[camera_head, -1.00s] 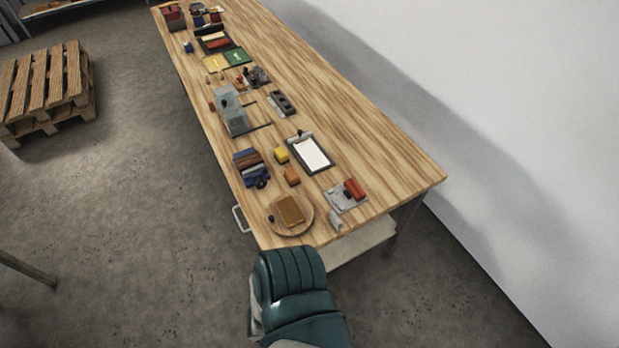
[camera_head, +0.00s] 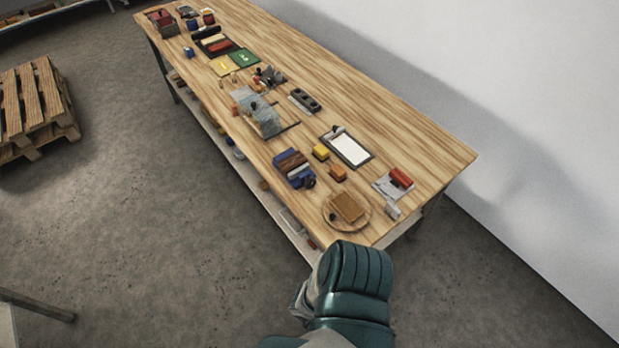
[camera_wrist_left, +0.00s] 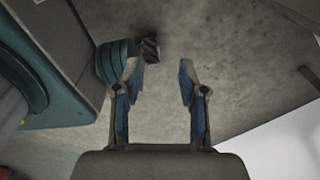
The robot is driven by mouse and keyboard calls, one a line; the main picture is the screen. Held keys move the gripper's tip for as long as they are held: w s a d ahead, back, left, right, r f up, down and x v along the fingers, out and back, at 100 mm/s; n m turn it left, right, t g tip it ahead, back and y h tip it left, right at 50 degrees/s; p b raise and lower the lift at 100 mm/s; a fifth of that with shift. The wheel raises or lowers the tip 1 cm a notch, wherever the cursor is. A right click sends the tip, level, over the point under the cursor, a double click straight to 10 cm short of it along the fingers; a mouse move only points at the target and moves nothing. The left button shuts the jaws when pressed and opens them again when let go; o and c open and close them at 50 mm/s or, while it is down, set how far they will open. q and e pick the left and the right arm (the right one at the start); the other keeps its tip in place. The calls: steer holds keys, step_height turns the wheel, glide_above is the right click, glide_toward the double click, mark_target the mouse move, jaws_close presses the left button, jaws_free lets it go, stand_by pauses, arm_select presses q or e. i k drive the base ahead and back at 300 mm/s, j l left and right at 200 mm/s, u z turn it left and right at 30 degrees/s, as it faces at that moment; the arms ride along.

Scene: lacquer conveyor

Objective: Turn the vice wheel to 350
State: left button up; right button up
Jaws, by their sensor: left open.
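A blue vice (camera_head: 293,167) with brown and dark bars across its top stands at the table's left edge in the head view. A small dark round part (camera_head: 308,182) at its near end looks like its wheel. Any scale or mark on it is too small to read. My left gripper (camera_wrist_left: 163,68) shows in its wrist view, open and empty, with only grey floor between its fingers. A dark part (camera_wrist_left: 150,49) beside a teal link of mine may be my right gripper; its jaws cannot be made out. Neither gripper shows in the head view.
The wooden table (camera_head: 425,155) runs away to the upper left. Near the vice are a round board (camera_head: 333,222), a yellow block (camera_head: 321,152), an orange block (camera_head: 338,173), a clipboard (camera_head: 350,148) and a grey-red fixture (camera_head: 392,186). A pallet (camera_head: 35,105) lies on the floor at left.

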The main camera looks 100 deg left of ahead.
mark_target(310, 183)
steer(key=k+j+u, duration=0.1)
steer(key=k+j, duration=0.2)
steer(key=k, duration=0.25)
steer(key=k+j+u, duration=0.1)
steer(key=k+j, duration=0.25)
steer(key=k, duration=0.2)
